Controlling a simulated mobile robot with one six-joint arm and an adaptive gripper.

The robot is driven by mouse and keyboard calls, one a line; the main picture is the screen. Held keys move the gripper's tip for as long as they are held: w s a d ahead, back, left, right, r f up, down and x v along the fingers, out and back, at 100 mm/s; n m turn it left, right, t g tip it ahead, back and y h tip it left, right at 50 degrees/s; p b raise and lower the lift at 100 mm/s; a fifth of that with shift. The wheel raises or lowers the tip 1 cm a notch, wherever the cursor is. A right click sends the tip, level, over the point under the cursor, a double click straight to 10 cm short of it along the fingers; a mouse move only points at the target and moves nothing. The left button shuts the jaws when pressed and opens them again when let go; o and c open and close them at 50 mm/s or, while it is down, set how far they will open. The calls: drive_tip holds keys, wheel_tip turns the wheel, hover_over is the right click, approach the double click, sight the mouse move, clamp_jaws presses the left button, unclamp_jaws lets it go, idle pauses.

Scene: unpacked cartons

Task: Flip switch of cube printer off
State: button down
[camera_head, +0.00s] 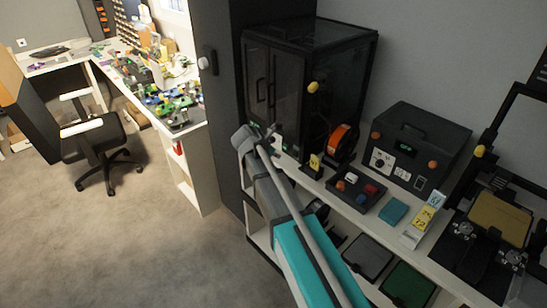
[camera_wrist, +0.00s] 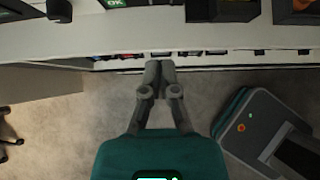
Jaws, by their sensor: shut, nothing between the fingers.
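The cube printer, seemingly the black box-shaped enclosure (camera_head: 310,85) with dark clear panels, stands at the left end of the white shelf in the head view. A yellow knob-like part (camera_head: 312,87) shows at its front corner. I cannot make out a switch on it for certain. My gripper (camera_head: 271,132) is in front of the printer's lower front, partly hidden by my arm. In the wrist view my gripper (camera_wrist: 159,66) is shut and empty, its fingertips close to the shelf's front edge in the picture. Whether they touch anything is unclear.
Right of the printer, the shelf (camera_head: 345,209) carries an orange spool (camera_head: 343,141), a parts tray (camera_head: 356,187), a black control box (camera_head: 416,145) and an open-frame printer (camera_head: 495,220). A dark upright panel (camera_head: 222,110) stands left. The carpet (camera_head: 110,240) is free.

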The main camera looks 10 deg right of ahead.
sight(295, 157)
drive_tip(key=b+x, duration=0.1)
drive_tip(key=x, duration=0.1)
drive_tip(key=r+b+x, duration=0.1)
drive_tip(key=x, duration=0.2)
drive_tip(key=w+d+b+x, duration=0.1)
drive_tip(key=x, duration=0.1)
drive_tip(key=shift+d+f+b, duration=0.1)
drive_tip(key=shift+d+b, duration=0.1)
drive_tip(key=shift+b, duration=0.15)
drive_tip(key=shift+w+d, duration=0.35)
drive_tip(key=shift+d, duration=0.1)
drive_tip(key=shift+d, duration=0.1)
